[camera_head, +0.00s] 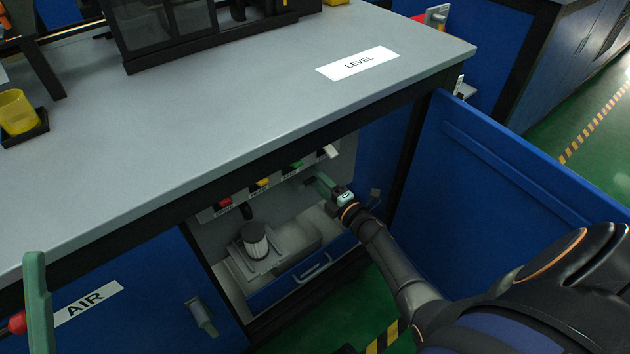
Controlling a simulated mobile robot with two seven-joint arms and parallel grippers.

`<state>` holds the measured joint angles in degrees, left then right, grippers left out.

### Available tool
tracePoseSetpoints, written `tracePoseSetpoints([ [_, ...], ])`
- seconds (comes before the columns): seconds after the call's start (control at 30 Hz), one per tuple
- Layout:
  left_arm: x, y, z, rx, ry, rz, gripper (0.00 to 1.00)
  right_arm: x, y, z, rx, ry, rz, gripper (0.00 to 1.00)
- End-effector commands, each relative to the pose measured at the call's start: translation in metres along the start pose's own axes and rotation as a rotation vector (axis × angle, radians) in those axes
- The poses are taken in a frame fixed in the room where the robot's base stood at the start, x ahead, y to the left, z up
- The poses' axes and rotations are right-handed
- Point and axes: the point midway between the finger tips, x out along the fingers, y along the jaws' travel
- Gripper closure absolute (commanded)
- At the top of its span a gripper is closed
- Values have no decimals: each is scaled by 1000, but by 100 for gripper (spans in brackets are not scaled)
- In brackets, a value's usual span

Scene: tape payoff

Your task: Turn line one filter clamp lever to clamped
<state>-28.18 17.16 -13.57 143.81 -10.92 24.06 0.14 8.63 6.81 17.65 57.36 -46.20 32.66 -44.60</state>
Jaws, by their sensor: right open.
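Under the bench, the open cabinet shows a row of coloured parts: red (223,203), yellow (262,183), green (297,164) and white (329,152). A dark handle (246,211) hangs below the red one. I cannot tell which part is the line one clamp lever or its position. A ribbed, dark-topped filter (255,241) stands upright on a light block below. My right gripper (316,182) is inside the opening, open, below the green and white parts; I see nothing held in it.
The grey bench top (240,110) overhangs the opening. A blue drawer front (305,274) with a pale handle is below the filter. A yellow cup (16,112) is at far left.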

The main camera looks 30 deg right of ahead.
Motion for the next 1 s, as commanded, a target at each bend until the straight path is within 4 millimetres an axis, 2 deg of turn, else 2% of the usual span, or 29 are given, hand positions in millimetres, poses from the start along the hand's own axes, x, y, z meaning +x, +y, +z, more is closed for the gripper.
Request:
tracePoseSetpoints([
  [0.1, -2, 1, 2, -4, 0, -1, 50, 7, 0, 0, -1, 0, 0, 50],
  [0.4, -1, 1, 2, -7, -2, -1, 50, 8, 0, 0, -1, 0, -1, 51],
  [0.83, -2, 1, 2, -5, -2, 2, 50, 8, 0, 0, -1, 0, 0, 100],
  [1.0, -2, 1, 2, -5, -2, 2, 50, 8, 0, 0, 0, 0, -1, 100],
])
